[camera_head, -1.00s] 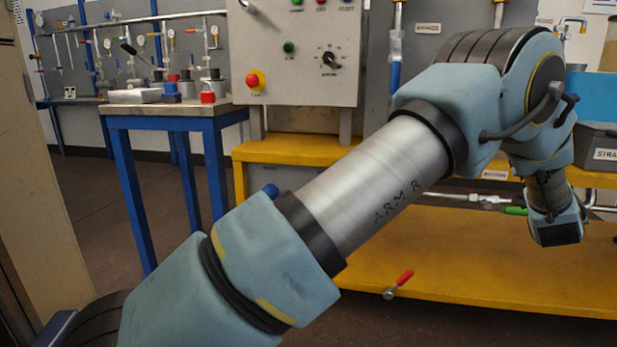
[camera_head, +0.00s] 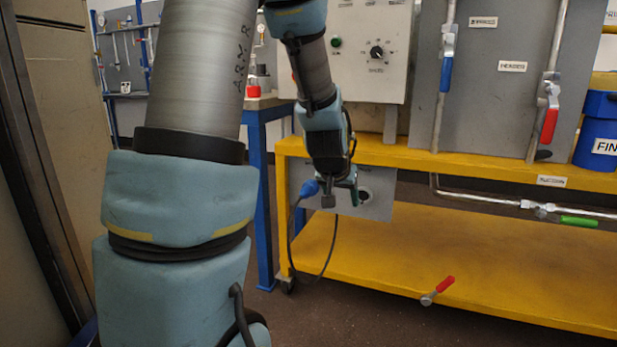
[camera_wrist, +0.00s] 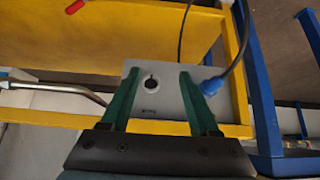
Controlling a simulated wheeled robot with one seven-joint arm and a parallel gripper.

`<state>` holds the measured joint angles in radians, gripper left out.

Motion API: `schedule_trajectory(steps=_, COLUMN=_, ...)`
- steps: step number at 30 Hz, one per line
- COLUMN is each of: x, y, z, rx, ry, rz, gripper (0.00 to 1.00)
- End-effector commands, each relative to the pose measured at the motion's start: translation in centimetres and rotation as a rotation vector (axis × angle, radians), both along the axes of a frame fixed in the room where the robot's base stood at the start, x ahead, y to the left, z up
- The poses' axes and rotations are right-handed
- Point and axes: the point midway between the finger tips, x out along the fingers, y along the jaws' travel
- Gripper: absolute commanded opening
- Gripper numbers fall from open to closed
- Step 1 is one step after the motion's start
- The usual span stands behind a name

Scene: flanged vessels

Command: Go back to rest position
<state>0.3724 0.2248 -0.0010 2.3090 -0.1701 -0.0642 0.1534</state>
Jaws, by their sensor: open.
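My gripper (camera_head: 340,190) points down in front of a grey panel (camera_head: 381,207) at the left end of the yellow bench frame. In the wrist view its two green fingers (camera_wrist: 158,85) stand apart with nothing between them but the view of the panel. A round dark-centred fitting (camera_wrist: 151,83) on the panel shows between the fingers. In the head view the blue plug (camera_head: 309,188) is left of the gripper.
The yellow bench (camera_head: 440,252) carries a control box (camera_head: 367,70), pipes with blue and red valve handles, and a blue bin (camera_head: 600,140). A red-handled valve (camera_head: 438,290) shows at the lower shelf's front edge. A blue-legged table (camera_head: 262,190) stands behind my arm. Floor is clear in front.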

Motion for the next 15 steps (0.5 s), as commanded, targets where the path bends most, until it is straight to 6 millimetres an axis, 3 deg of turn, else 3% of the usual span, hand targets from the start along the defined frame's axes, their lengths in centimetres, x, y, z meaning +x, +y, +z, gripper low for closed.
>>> schedule_trajectory(steps=1, x=-2.0, y=2.8, z=-0.8, rx=0.017, ry=0.072, rz=0.037, gripper=0.62)
schedule_trajectory(steps=6, x=-8.4, y=9.0, z=-2.9, rx=0.065, ry=0.28, rz=0.13, gripper=0.62)
schedule_trajectory(steps=14, x=-16.9, y=14.9, z=-4.3, rx=0.117, ry=0.515, rz=0.248, gripper=0.62)
schedule_trajectory(steps=15, x=-17.4, y=15.1, z=-3.4, rx=0.12, ry=0.529, rz=0.254, gripper=0.62)
